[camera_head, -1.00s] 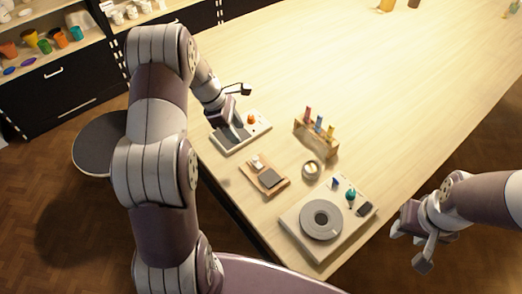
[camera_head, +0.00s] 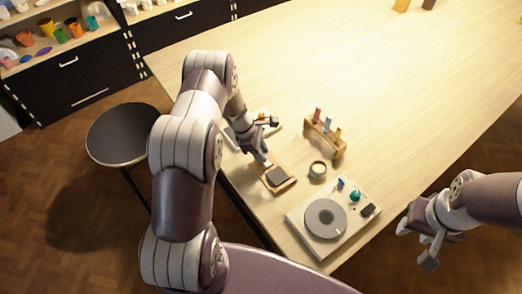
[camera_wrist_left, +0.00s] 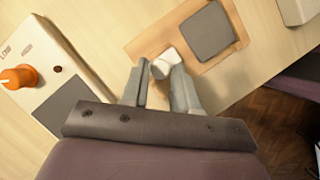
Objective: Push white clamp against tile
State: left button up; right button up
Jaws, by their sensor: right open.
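The wooden board (camera_head: 287,186) lies on the table with the dark square tile (camera_head: 277,176) on it. In the left wrist view, the tile (camera_wrist_left: 209,31) sits on the right part of the board (camera_wrist_left: 150,43). The white clamp (camera_wrist_left: 163,64) is a small pale piece to the lower left of the tile, with a strip of wood between them. My left gripper (camera_wrist_left: 160,78) is low over the board, its fingertips apart at the clamp; whether they grip it is unclear. In the head view, my left gripper (camera_head: 263,161) hides the clamp. My right gripper (camera_head: 416,246) is open and empty beyond the table edge.
A pale device with an orange knob (camera_wrist_left: 18,77) stands just left of the left gripper. A small round jar (camera_head: 317,170), a wooden rack with coloured vials (camera_head: 325,137) and a turntable device (camera_head: 325,218) stand nearby.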

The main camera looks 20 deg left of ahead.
pick_arm(q)
grip_shut()
jog(key=shift+s+d+f+b, duration=0.1)
jog(key=shift+s+d+b, duration=0.35)
jog(key=shift+d, duration=0.45)
jog(key=o, duration=0.5)
grip_release()
jog(key=shift+o, duration=0.2)
jog(key=b+v, duration=0.3)
jog(key=v, duration=1)
